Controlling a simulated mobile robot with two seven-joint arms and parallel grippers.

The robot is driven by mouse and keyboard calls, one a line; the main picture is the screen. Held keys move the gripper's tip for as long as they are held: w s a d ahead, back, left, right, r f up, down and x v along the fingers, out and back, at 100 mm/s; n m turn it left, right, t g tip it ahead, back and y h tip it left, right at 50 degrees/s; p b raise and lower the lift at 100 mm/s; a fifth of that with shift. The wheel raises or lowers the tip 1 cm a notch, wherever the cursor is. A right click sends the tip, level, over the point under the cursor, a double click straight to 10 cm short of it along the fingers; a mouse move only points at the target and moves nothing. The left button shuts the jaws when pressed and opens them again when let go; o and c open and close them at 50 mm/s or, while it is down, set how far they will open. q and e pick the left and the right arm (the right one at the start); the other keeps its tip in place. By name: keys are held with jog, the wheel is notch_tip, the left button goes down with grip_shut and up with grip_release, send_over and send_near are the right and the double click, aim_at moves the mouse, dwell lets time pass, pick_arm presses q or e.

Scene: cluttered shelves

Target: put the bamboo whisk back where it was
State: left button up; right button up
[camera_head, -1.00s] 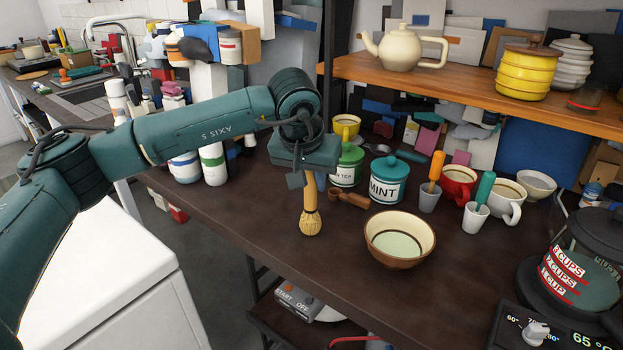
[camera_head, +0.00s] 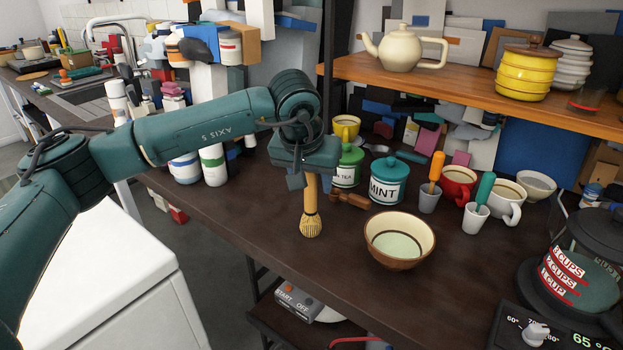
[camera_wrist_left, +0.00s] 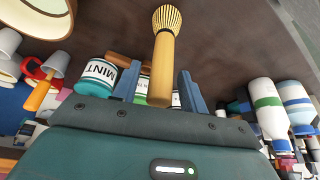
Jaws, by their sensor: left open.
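The bamboo whisk (camera_head: 311,220) stands upright on the dark worktop (camera_head: 260,225), tines down, left of the cream bowl. My left gripper (camera_head: 310,181) is directly above it, with the upper handle between its fingers. In the left wrist view the whisk (camera_wrist_left: 164,55) is between the two spread blue fingers (camera_wrist_left: 160,90), with gaps beside the handle. The left gripper is open. My right gripper is not in view.
A cream bowl (camera_head: 399,222) stands close right of the whisk. A wooden scoop-like item (camera_head: 350,199), a green tea jar (camera_head: 347,170) and the mint jar (camera_head: 388,186) stand behind. Cups (camera_head: 429,197) stand farther right. The worktop in front of the whisk is clear.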

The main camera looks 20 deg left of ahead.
pick_arm(q)
jog(key=v, duration=1.2)
jog(key=shift+f, duration=0.1)
